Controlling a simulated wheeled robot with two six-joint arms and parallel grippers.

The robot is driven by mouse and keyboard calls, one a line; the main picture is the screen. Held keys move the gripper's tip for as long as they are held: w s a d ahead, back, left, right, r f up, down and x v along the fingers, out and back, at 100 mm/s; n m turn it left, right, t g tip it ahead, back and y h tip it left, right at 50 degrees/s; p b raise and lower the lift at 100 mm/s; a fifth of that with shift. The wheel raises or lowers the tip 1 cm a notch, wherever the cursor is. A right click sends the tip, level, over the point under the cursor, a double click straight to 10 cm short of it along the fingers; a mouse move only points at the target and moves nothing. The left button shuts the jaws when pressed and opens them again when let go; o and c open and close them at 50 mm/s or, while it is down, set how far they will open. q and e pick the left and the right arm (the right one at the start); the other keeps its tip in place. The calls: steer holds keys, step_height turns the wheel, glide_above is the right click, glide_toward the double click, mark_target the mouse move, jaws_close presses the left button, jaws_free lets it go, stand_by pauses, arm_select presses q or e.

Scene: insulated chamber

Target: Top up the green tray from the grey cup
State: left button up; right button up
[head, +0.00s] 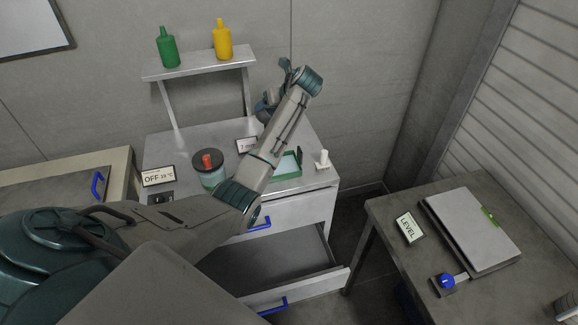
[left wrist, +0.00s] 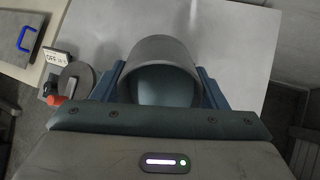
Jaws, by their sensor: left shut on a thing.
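The green tray (head: 300,165) lies on the white cabinet top, partly hidden behind my left forearm. Its inside looks pale. My left gripper (left wrist: 163,82) is shut on the grey cup (left wrist: 162,48), with one finger on each side of it. The cup's round mouth faces the wrist camera, and its inside looks pale blue; I cannot tell the liquid level. In the head view my left wrist is above the back of the cabinet, and my forearm hides most of the gripper and the cup. My right gripper is not in view.
A jar with a dark lid and red knob (head: 208,161) stands left of the tray, and a white peg-like piece (head: 322,159) right of it. The drawer (head: 285,265) below is open. A shelf (head: 200,63) holds green and yellow bottles. A side table (head: 385,210) stands at right.

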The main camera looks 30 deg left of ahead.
arm_select(q)
steer(key=shift+d+f+y, duration=0.25)
steer(key=shift+f+y, duration=0.2)
steer(key=shift+y, duration=0.65)
stand_by(0.6)
steer(key=shift+a+r+h, duration=0.25)
steer(key=shift+r+h, duration=0.35)
steer(key=shift+h, duration=0.1)
steer(key=shift+a+h, duration=0.2)
steer(key=shift+h, duration=0.4)
steer(key=shift+w+a+f+h, duration=0.1)
steer(key=shift+a+f+h, duration=0.35)
steer(key=shift+h, duration=0.35)
steer(key=shift+w+a+f+g+h, duration=0.1)
steer(key=shift+a+f+g+h, duration=0.15)
steer(key=shift+a+h, duration=0.3)
steer(key=shift+w+a+f+g+h, duration=0.1)
steer(key=shift+a+f+g+h, duration=0.1)
steer(key=shift+a+h, duration=0.35)
steer(key=shift+w+a+f+g+h, duration=0.2)
steer(key=shift+a+f+h, duration=0.35)
steer(key=shift+a+h, duration=0.45)
steer(key=shift+w+a+f+g+h, duration=0.15)
steer(key=shift+a+f+h, duration=0.5)
steer(key=shift+h, duration=0.65)
steer(key=shift+r, duration=0.1)
